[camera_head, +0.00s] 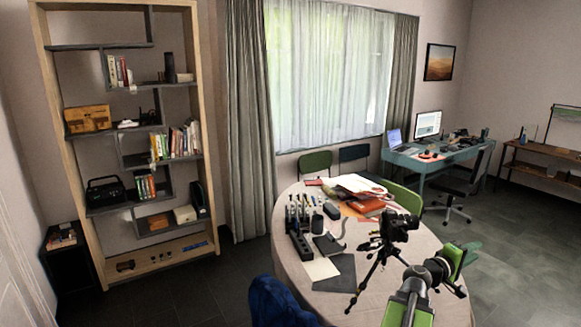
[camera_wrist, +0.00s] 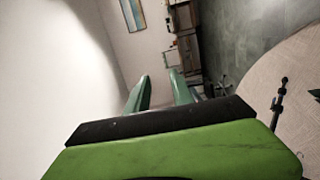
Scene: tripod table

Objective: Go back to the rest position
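My gripper (camera_head: 468,254) is at the right side of the round table (camera_head: 284,232), out past the camera tripod. In the wrist view my gripper (camera_wrist: 160,92) has its two green fingers apart, with nothing between them. A small black tripod (camera_head: 374,264) with a black camera (camera_head: 400,226) on top stands on the table, left of my gripper. Part of the tripod (camera_wrist: 278,108) also shows at the right of the wrist view, next to the pale tabletop (camera_wrist: 290,62).
Papers and an orange folder (camera_head: 368,204) lie at the table's back. A black organizer (camera_head: 298,242) and small items stand at its left. A blue chair (camera_head: 275,303) is at the front, a green chair (camera_head: 404,197) behind. Open floor (camera_head: 515,255) lies to the right.

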